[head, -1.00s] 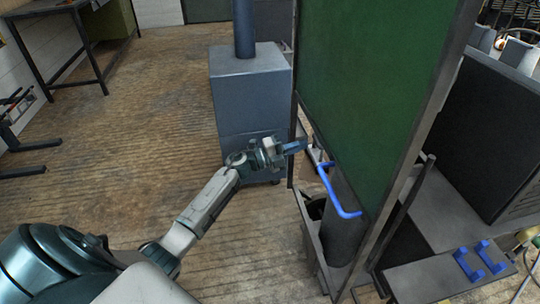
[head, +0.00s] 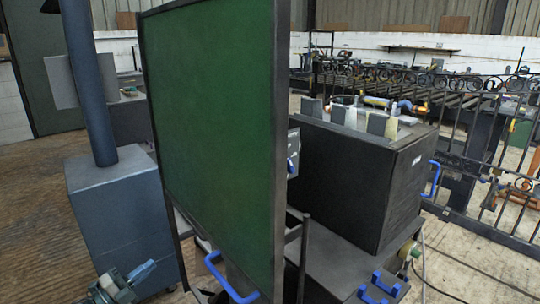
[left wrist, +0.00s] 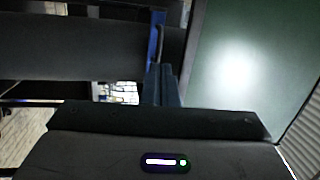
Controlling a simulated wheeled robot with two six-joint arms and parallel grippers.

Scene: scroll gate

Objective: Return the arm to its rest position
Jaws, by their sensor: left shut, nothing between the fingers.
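My left gripper (head: 142,271) shows at the bottom left of the head view, with most of its arm below the frame. Its bluish fingers are together and empty. They point up and right, toward the green panel (head: 212,120). The blue handle (head: 228,280) low on the panel is to the right of the fingertips, with a gap between them in the picture. In the left wrist view the dark fingers (left wrist: 161,86) are together at the centre, with a narrow blue bar (left wrist: 155,38) above them and green panel to the right. My right gripper is not in view.
A blue-grey cabinet (head: 120,215) with a pole stands behind my left gripper. A black box (head: 350,185) is right of the panel, and blue brackets (head: 383,287) lie on a low grey surface. A scrollwork gate (head: 490,150) stands at the right. Wooden floor at the left is clear.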

